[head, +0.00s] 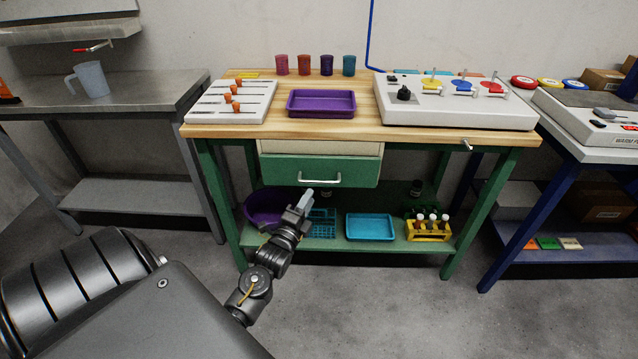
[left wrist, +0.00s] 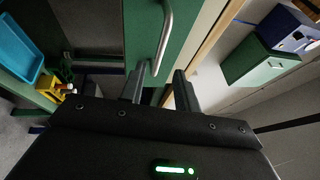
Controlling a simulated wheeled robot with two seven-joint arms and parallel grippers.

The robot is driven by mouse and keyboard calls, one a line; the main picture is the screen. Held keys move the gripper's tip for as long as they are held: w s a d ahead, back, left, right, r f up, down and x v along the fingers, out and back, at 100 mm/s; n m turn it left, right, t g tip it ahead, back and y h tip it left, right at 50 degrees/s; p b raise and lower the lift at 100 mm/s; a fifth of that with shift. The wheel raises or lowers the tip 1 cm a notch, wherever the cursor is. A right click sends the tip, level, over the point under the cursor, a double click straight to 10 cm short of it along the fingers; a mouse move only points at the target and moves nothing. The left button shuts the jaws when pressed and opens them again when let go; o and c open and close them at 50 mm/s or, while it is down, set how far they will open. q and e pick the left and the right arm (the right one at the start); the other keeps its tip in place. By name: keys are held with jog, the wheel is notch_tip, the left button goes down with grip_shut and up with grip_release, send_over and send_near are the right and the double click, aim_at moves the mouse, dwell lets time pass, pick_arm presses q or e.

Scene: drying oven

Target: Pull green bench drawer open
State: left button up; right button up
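The green drawer (head: 290,170) sits under the wooden bench top, below a cream panel. The green drawer front (left wrist: 140,30) fills the middle. My right gripper is not in view.
The green bench's lower shelf holds a purple bowl (head: 262,208), a blue tray (head: 370,227) and a yellow tube rack (head: 428,230). On the bench top (head: 340,131) stand a purple tray (head: 322,104), several cups and two panels. The floor in front is clear.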

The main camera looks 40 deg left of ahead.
aim_at(319, 181)
pick_arm(q)
jog(key=x, duration=0.8)
grip_shut()
